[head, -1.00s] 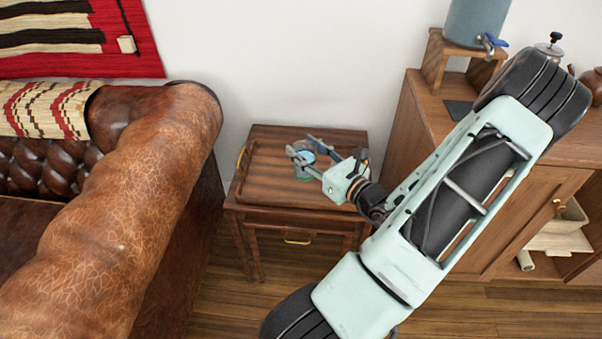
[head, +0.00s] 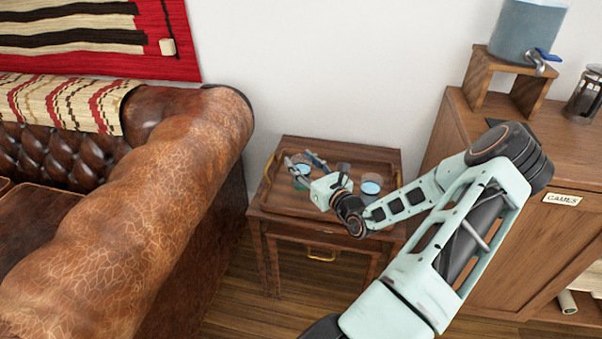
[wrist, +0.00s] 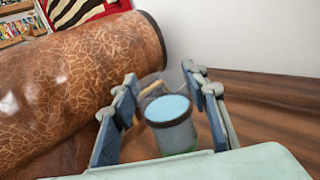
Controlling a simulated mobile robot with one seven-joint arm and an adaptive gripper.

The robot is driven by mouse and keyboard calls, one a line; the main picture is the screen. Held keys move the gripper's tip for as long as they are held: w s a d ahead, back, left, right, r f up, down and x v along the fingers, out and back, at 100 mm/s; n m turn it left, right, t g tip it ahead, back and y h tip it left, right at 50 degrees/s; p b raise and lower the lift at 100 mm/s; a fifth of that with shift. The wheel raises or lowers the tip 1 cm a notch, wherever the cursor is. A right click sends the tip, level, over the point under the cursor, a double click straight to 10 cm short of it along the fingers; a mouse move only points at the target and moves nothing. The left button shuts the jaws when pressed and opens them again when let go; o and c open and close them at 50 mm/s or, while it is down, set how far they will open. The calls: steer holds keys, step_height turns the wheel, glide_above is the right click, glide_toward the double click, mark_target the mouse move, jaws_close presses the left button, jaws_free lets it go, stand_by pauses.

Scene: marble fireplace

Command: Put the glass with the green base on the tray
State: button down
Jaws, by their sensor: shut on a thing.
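The glass with the green base (head: 301,183) holds pale blue liquid and is between the fingers of my gripper (head: 304,164), over the left part of the wooden tray (head: 285,208). In the wrist view the glass (wrist: 171,130) looks upright, with its green base partly hidden by the gripper body. My gripper (wrist: 163,112) is shut on it, one finger on each side. I cannot tell whether the glass base touches the tray. The tray has brass handles and lies on a small wooden side table (head: 340,245).
A second glass with blue liquid (head: 371,185) stands on the tray's right side, close to my wrist. A brown leather sofa (head: 150,200) is at the left. A wooden cabinet (head: 500,240) with a water dispenser (head: 527,32) is at the right. The wall (head: 330,70) is behind.

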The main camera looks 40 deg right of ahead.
mark_target(307, 175)
steer(key=shift+w+f+b, duration=0.1)
steer(key=shift+f+b, duration=0.7)
steer(key=shift+f, duration=0.8)
steer(key=shift+f, duration=0.15)
steer(key=c, duration=1.1)
jaws_free()
steer(key=shift+c, duration=0.2)
steer(key=shift+s, duration=0.35)
steer(key=s+p, duration=0.1)
steer(key=s, duration=0.2)
steer(key=s+p, duration=0.1)
steer(key=s, duration=0.3)
steer(key=s+a, duration=0.1)
steer(key=s, duration=0.3)
steer(key=shift+s+p, duration=0.2)
steer(key=shift+p, duration=0.2)
